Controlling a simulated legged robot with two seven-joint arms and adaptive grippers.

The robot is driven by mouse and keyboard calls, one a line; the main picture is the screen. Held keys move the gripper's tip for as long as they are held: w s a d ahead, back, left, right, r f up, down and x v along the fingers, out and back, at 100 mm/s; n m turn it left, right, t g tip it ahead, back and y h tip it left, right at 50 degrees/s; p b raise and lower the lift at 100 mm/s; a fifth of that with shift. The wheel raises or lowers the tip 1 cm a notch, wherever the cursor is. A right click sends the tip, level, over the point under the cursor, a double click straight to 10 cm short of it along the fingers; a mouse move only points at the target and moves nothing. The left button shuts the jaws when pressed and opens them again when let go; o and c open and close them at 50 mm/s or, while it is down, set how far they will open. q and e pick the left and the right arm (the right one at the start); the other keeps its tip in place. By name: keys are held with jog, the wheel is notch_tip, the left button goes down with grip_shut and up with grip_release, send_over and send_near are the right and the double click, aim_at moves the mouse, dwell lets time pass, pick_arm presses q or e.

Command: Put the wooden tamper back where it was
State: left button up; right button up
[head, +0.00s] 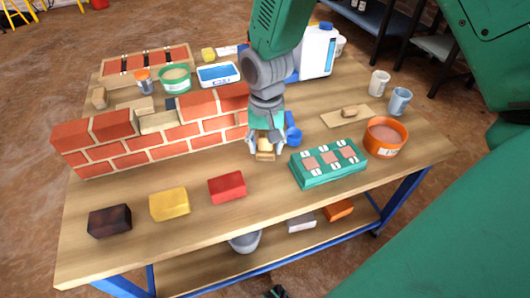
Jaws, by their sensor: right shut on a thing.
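My right gripper (266,147) points down over the middle of the table, just right of the brick wall's end. It is shut on the wooden tamper (265,155), a small pale wooden block partly hidden by the fingers. I cannot tell whether the tamper touches the table (250,215).
The brick wall (150,135) stands left of the gripper. A blue cup (293,136) is close on its right. A green tray with blocks (328,163), orange tub (385,137) and wooden float (347,116) lie right. Dark, yellow and red blocks (227,187) line the front.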

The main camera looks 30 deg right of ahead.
jog(key=shift+o, duration=0.2)
jog(key=shift+f, duration=0.95)
jog(key=shift+c, duration=0.2)
jog(key=shift+r, duration=0.1)
jog(key=o, duration=1.2)
notch_tip(320, 180, up, 12)
jog(key=p, duration=0.5)
